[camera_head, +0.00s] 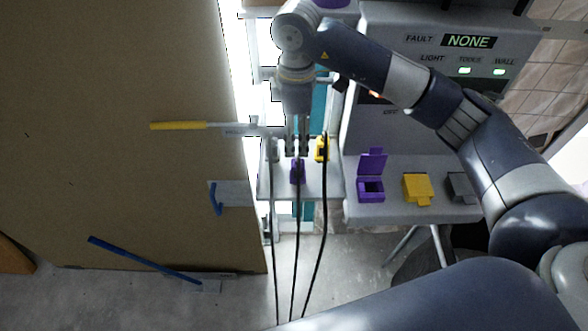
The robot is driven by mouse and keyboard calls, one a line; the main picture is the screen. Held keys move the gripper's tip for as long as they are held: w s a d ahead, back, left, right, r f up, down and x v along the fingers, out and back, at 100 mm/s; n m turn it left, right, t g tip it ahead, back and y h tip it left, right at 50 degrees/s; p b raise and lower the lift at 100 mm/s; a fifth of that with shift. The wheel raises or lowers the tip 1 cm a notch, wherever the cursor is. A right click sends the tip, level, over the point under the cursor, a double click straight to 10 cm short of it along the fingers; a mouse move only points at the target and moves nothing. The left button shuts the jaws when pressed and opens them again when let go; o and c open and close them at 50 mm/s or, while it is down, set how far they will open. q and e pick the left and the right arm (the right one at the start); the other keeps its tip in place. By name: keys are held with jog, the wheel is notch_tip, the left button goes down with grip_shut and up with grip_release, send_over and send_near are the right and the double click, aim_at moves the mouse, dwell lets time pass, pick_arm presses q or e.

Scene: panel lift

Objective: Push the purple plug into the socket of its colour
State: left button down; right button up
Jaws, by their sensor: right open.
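The purple plug (297,172) stands on a small grey shelf (328,187) with a black cable hanging from it. My right gripper (297,152) points down directly above the purple plug, with its jaws open. The fingertips are at the plug's top; I cannot tell whether they touch it. The purple socket (371,190) is on the grey panel ledge to the right, with its purple lid (372,160) raised. My left gripper is not in view.
A yellow plug (322,149) and a grey plug (273,150) flank the purple one, with cables hanging. The yellow socket (417,188) and grey socket (462,187) look covered. A large brown panel (110,100) with yellow and blue handles fills the left.

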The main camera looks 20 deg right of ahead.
jog(key=shift+s, duration=0.15)
jog(key=shift+f, duration=0.1)
jog(key=p, duration=0.2)
send_over(296, 163)
notch_tip(296, 163, down, 5)
jog(key=shift+r, duration=0.2)
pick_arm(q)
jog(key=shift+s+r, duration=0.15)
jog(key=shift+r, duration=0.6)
pick_arm(e)
jog(key=shift+f, duration=0.4)
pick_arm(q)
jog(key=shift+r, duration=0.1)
